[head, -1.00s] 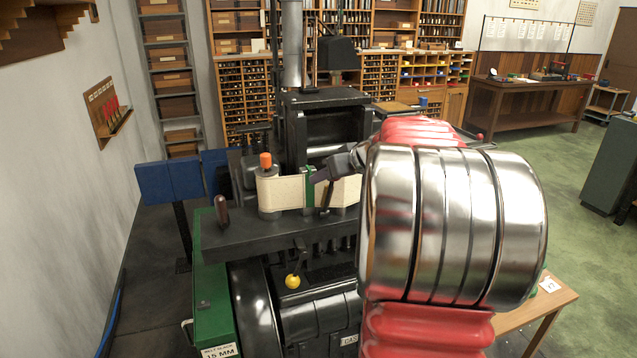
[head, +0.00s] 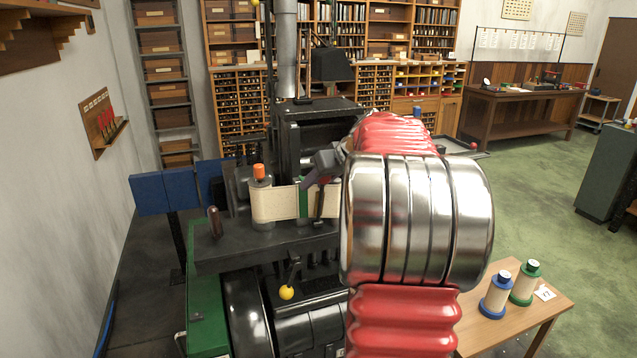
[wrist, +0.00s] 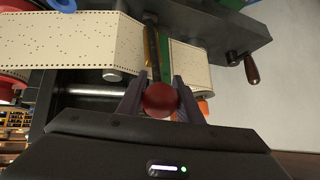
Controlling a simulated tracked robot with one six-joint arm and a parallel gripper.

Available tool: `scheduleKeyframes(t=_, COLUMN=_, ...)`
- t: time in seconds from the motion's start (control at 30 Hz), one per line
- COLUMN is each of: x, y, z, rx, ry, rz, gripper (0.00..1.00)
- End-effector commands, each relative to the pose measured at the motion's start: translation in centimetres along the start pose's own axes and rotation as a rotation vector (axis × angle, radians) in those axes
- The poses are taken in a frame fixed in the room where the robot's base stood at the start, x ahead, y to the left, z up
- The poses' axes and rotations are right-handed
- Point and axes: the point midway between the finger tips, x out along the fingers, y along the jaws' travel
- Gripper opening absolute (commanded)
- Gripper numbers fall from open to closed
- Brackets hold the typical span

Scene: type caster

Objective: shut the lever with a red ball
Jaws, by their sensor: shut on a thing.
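The red ball (wrist: 161,98) of the lever sits between the two fingers of my gripper (wrist: 160,100) in the wrist view. The fingers are shut on it from both sides. A dark bar, apparently the lever's arm (wrist: 151,48), runs from behind the ball across the punched paper band beside a green strip. My silver and red arm hides the right part of the machine there, and the ball is hardly visible.
A lever with a yellow ball (head: 286,292) hangs on the machine's front, below. A wooden handle (head: 215,222) and an orange knob (head: 259,171) stand to the left. A small table (head: 480,335) with blue and green spools is at right. Green floor lies open beyond.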

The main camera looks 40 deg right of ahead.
Motion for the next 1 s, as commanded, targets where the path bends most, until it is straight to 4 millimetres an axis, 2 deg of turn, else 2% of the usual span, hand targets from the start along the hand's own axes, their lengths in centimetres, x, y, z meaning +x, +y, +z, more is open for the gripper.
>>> scheduleKeyframes(t=0.3, x=0.0, y=0.1, z=0.2, rx=0.001, ry=-0.002, rz=0.001, gripper=0.50)
scheduleKeyframes(t=0.63, x=-0.4, y=0.1, z=0.1, rx=0.001, ry=-0.001, rz=0.002, gripper=0.50)
scheduleKeyframes(t=0.77, x=-1.6, y=0.2, z=0.1, rx=0.001, ry=0.001, rz=0.003, gripper=0.50)
scheduleKeyframes(t=1.0, x=-5.4, y=0.3, z=0.2, rx=0.002, ry=0.001, rz=0.006, gripper=0.50)
